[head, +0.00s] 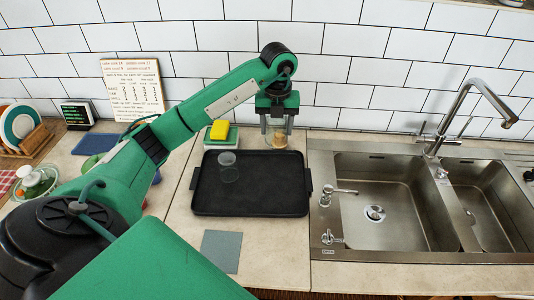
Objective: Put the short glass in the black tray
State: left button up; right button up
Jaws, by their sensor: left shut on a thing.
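The black tray (270,206) lies flat on the counter left of the sink. A clear grey glass (229,174) stands in its back left part; with no other glass clearly beside it, I cannot tell if it is the short one. My left gripper (277,138) points down above the tray's back edge. It is shut on a small tan, partly see-through thing (280,143), mostly hidden between the fingers. I cannot tell whether that thing is a glass. My right gripper is not in view.
A yellow sponge (219,131) sits on a green holder behind the tray. The steel sink (326,215) with its tall tap (462,105) is to the right. A grey cloth (221,251) lies in front. A recipe board (133,88) leans on the tiled wall.

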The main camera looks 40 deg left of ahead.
pick_arm(q)
notch_tip(320, 180, down, 18)
jog(key=p, duration=0.5)
jog(key=shift+f+p, duration=0.2)
jog(key=shift+p, duration=0.2)
jog(key=shift+w+a+f, duration=0.1)
jog(key=shift+f, duration=0.45)
jog(key=shift+f, duration=0.1)
jog(key=o, duration=1.1)
